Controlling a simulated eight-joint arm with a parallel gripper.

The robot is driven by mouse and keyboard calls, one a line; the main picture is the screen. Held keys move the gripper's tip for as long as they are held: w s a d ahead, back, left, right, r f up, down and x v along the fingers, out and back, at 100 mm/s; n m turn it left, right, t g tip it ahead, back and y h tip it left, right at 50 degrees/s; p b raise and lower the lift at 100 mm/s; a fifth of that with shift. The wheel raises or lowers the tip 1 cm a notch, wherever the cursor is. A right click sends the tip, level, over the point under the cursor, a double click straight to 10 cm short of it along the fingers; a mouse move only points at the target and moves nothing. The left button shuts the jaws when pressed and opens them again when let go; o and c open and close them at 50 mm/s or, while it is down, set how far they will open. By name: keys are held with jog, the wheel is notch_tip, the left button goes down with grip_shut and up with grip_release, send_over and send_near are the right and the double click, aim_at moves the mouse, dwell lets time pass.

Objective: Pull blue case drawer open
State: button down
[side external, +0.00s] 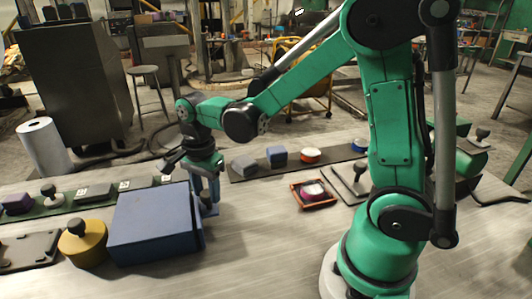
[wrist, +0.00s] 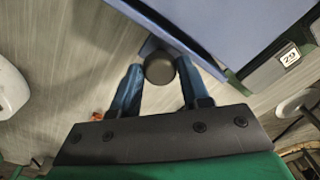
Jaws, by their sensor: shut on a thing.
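The blue case (side external: 150,225) stands on the grey table at the left in the side view, with its drawer front (side external: 198,222) facing right. Its blue top (wrist: 230,25) fills the upper right of the wrist view. A dark round knob (wrist: 159,67) sticks out from the drawer front. My gripper (wrist: 157,84) has its two blue fingers on either side of the knob and is shut on it. In the side view my gripper (side external: 208,204) points down at the case's right side. The fingers partly hide the drawer front there.
A yellow round pot (side external: 83,247) with a dark knob stands left of the case. Numbered green strip (side external: 125,192) with small objects runs behind it. A red-rimmed tray (side external: 313,194) lies to the right. The table between case and tray is clear.

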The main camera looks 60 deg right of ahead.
jog(key=s+d, duration=0.6)
jog(key=shift+s+d, duration=0.35)
jog(key=shift+d, duration=0.05)
jog(key=shift+c, duration=2.1)
grip_release()
jog(key=shift+r, duration=0.15)
jog(key=shift+r, duration=2.7)
jog(key=w+a+r+n+t, duration=0.1)
jog(key=a+n+t, duration=0.6)
jog(key=n, duration=1.1)
jog(key=shift+a+r, duration=0.2)
jog(key=shift+r, duration=0.15)
